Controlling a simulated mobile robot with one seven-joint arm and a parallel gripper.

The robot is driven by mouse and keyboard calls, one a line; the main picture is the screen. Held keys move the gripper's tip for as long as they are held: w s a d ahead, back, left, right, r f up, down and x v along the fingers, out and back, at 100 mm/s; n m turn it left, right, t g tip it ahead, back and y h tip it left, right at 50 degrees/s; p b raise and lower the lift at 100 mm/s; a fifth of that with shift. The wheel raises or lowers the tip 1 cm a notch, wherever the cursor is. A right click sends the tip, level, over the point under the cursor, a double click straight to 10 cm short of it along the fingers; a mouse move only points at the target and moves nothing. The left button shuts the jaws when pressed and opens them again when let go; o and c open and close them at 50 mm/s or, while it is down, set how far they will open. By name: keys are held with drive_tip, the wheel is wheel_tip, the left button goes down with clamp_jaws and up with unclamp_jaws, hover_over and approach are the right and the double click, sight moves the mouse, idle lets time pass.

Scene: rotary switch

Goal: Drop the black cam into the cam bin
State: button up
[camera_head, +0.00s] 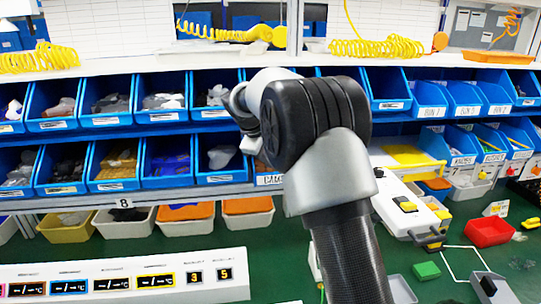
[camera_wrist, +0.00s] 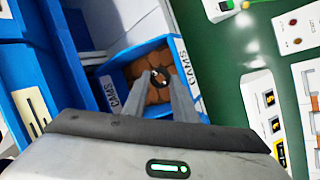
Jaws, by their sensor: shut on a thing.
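Behind the fingertips is the blue cam bin (camera_wrist: 118,72), marked with CAMS labels, with brown pieces inside. The cam appears in line with the bin's opening; its height above the contents is hard to tell. In the head view my arm hides the gripper's fingers and the cam. A bin label (camera_head: 270,180) beside my arm is partly covered there.
Rows of blue bins (camera_head: 110,122) fill the shelf, with neighbouring bins (camera_wrist: 30,85) close on the left in the wrist view. Below are white trays, a red bin (camera_head: 488,232), a green block (camera_head: 426,270) and a panel of displays (camera_head: 120,280) on the green bench.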

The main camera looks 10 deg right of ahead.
drive_tip(key=o, duration=1.1)
drive_tip(key=b+v, duration=0.1)
drive_tip(key=v, duration=1.6)
drive_tip(key=shift+s+r, duration=0.15)
drive_tip(key=shift+r, duration=0.05)
drive_tip(key=s+d+m+y, duration=0.1)
drive_tip(key=s+d+m, duration=0.2)
drive_tip(key=s, duration=0.6)
drive_tip(key=s+d+m+y, duration=0.1)
drive_tip(key=s+d+m, duration=0.15)
drive_tip(key=s, duration=0.75)
drive_tip(key=s+f+m, duration=0.1)
drive_tip(key=s+f, duration=0.2)
drive_tip(key=s, duration=0.2)
drive_tip(key=s+d+f+m+y, duration=0.1)
drive_tip(key=s+f+m, duration=0.1)
drive_tip(key=s+f, duration=0.2)
drive_tip(key=s+f+m+y, duration=0.1)
drive_tip(key=s+f, duration=0.3)
drive_tip(key=s, duration=0.4)
drive_tip(key=shift+d+m, duration=0.3)
drive_tip(key=shift+m, duration=0.45)
